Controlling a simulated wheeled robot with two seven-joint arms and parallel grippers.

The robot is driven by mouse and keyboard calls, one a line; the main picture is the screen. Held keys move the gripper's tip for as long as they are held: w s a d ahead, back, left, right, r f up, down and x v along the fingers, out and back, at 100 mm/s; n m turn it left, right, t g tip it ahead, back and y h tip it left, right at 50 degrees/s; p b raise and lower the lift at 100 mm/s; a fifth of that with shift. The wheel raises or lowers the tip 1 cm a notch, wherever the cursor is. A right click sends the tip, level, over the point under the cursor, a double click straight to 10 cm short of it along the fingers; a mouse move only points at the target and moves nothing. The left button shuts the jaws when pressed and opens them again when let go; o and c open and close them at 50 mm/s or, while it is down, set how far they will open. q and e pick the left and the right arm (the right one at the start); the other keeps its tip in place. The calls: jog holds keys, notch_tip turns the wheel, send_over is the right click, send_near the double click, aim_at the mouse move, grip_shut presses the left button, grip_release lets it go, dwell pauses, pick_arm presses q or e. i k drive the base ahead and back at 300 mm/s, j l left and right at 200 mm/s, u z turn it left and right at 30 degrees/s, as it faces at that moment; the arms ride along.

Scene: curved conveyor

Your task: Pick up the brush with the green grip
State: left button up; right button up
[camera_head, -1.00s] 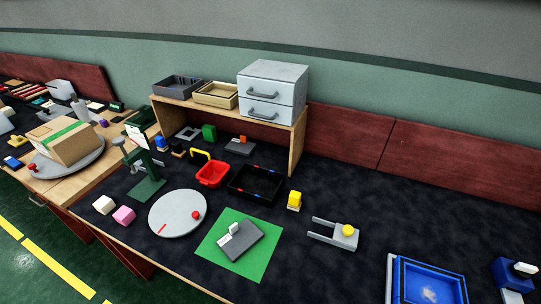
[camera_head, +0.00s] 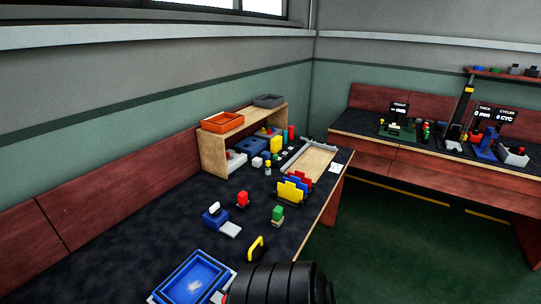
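A small upright piece with a green grip (camera_head: 278,213) and a paler base stands on the dark bench top in the lower middle of the view; it looks like the brush. A similar piece with a red grip (camera_head: 243,198) stands to its left and a little farther back. A black ribbed part, apparently of my own arm, covers the bottom middle of the view, in front of the green-grip piece. Neither gripper's fingers show.
A rack with coloured plates (camera_head: 291,190) is close behind the green-grip piece. A shelf (camera_head: 213,145) stands at the back.

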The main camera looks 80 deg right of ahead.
aim_at(278, 218)
jog(key=k+z, duration=0.15)
jog(key=z, duration=0.25)
jog(key=k+z, duration=0.1)
jog(key=z, duration=0.25)
jog(key=k+l+z, duration=0.15)
jog(key=z, duration=0.25)
jog(key=k+l+z, duration=0.1)
jog(key=z, duration=0.3)
jog(key=i+l+z, duration=0.15)
jog(key=i+z, duration=0.2)
jog(key=i+l+z, duration=0.1)
jog(key=z, duration=0.2)
jog(key=i+j, duration=0.05)
jog(key=i, duration=0.05)
